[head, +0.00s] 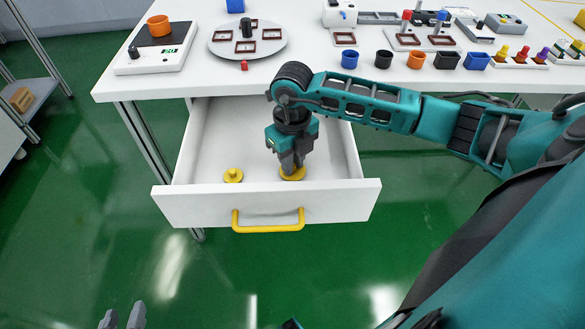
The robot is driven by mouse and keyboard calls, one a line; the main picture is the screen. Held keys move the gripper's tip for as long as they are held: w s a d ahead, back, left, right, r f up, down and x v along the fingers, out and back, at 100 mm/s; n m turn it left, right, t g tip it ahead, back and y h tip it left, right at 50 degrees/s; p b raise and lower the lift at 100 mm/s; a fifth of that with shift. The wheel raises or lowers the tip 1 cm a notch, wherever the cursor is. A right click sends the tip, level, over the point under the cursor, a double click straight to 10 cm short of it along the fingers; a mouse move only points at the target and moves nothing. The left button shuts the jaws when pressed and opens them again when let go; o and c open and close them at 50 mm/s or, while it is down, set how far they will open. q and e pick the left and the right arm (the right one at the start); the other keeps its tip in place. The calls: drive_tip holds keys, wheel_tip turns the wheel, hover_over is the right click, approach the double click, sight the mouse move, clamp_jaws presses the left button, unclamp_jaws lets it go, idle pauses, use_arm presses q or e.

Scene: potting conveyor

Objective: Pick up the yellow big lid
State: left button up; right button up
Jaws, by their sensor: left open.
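The yellow big lid (292,177) lies in the open white drawer, right of the middle, partly hidden under my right gripper. A smaller yellow lid (233,176) with a knob lies to its left in the same drawer. My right gripper (293,168) points down onto the big lid, its fingers at the lid's middle. The fingers hide the knob, so I cannot tell whether they are closed on it. My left gripper (122,317) is open and empty at the bottom left edge, over the floor, far from the drawer.
The drawer (180,205) has a yellow handle (268,227) and hangs under the white table (330,65). On the table stand a scale (155,57) with an orange pot, a round plate (272,45) and a row of pots. The drawer floor is otherwise clear.

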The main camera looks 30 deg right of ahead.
clamp_jaws()
